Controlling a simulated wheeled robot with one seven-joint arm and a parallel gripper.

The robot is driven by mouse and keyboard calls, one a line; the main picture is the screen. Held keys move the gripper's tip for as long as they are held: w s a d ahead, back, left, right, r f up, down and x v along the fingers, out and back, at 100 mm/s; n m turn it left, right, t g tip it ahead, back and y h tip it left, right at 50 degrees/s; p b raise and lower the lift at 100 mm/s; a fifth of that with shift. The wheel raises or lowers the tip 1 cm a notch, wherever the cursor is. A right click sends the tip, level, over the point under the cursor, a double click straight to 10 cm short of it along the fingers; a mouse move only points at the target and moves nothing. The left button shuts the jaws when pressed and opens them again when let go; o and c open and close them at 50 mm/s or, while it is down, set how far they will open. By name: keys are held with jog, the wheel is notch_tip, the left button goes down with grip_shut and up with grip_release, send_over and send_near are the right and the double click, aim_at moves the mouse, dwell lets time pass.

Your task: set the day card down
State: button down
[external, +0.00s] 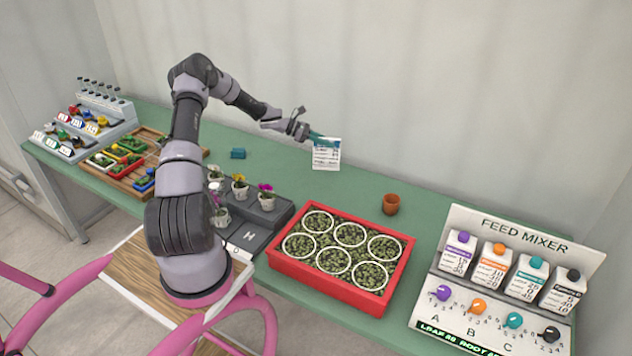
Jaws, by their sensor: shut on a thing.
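The day card (327,155) is a white card with a teal top edge and dark printed lines. My gripper (309,136) is shut on its teal top edge. The card hangs roughly upright from the fingers, towards the back of the green bench (352,191). It appears to be above the bench top, but I cannot tell the exact gap. A small teal block (238,154) sits on the bench to the left of the card.
A red tray (335,289) with white rings over green plants stands in front. A terracotta pot (391,204) is to the right. The feed mixer board (522,240) stands far right. Potted flowers (240,190) and a wooden tray (128,181) are left.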

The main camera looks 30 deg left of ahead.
aim_at(329, 165)
notch_tip(329, 165, down, 10)
jog(key=shift+d+r, duration=0.15)
dwell(0.3)
jog(key=shift+f, duration=0.2)
jog(key=c, duration=0.8)
grip_release()
jog(key=shift+c, duration=0.2)
jog(key=shift+r, duration=0.1)
